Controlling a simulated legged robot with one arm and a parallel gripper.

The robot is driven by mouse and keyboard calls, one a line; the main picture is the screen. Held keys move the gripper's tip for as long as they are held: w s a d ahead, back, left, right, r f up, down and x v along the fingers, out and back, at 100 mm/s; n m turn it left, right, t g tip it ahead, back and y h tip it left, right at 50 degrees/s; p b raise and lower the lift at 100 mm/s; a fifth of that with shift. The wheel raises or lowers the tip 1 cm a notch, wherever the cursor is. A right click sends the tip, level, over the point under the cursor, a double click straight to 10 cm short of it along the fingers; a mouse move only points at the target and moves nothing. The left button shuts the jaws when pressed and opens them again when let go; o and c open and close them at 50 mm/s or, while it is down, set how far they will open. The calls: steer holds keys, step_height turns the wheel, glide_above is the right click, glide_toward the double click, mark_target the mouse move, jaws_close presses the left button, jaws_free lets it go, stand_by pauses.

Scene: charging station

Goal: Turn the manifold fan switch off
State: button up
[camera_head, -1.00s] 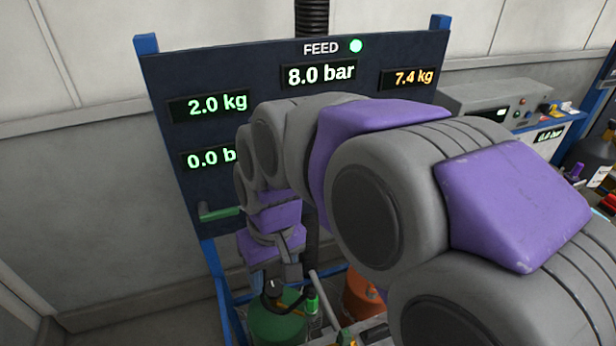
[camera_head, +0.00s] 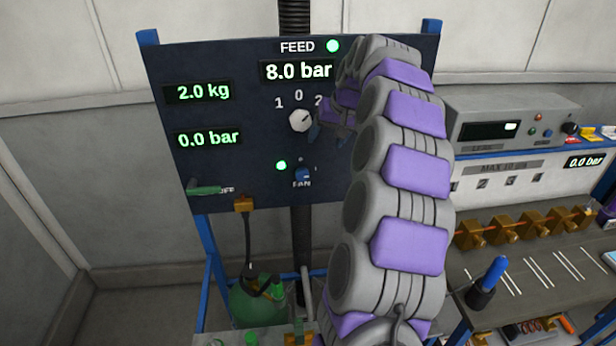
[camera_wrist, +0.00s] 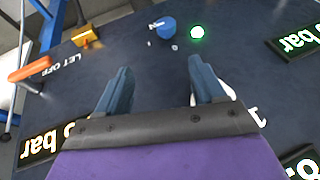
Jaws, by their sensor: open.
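The fan switch (camera_head: 302,174) is a small blue knob above the label FAN on the dark panel (camera_head: 235,110). A lit green lamp (camera_head: 281,165) sits at its left. In the wrist view the blue knob (camera_wrist: 166,27) and lit lamp (camera_wrist: 197,32) show near the top, beyond my fingertips. My gripper (camera_wrist: 159,68) is open and empty, with its two blue fingers apart and not on the knob. In the head view my gripper (camera_head: 328,134) is in front of the panel, above and right of the fan switch.
A white selector knob (camera_head: 301,120) marked 1, 0, 2 is close to my gripper; one finger partly covers it in the wrist view. A lever (camera_head: 206,190) and brass fitting (camera_head: 244,204) are at the panel's lower left. My arm hides the panel's right side.

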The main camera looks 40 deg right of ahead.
mark_target(304, 171)
steer(key=b+x, duration=0.2)
steer(key=x, duration=1.1)
steer(key=shift+a+f, duration=0.1)
steer(key=a+f, duration=0.1)
steer(key=w+a+f+b, duration=0.1)
steer(key=shift+w+a+f, duration=0.2)
steer(key=shift+w+f, duration=0.15)
steer(key=shift+w+a, duration=0.1)
steer(key=shift+a, duration=0.05)
steer(key=shift+d+f, duration=0.3)
steer(key=shift+d, duration=0.85)
steer(key=shift+c, duration=1.3)
steer(key=shift+a, duration=0.65)
steer(key=c, duration=0.5)
steer(key=shift+d, duration=0.15)
steer(key=c, duration=0.3)
steer(key=shift+r, duration=0.1)
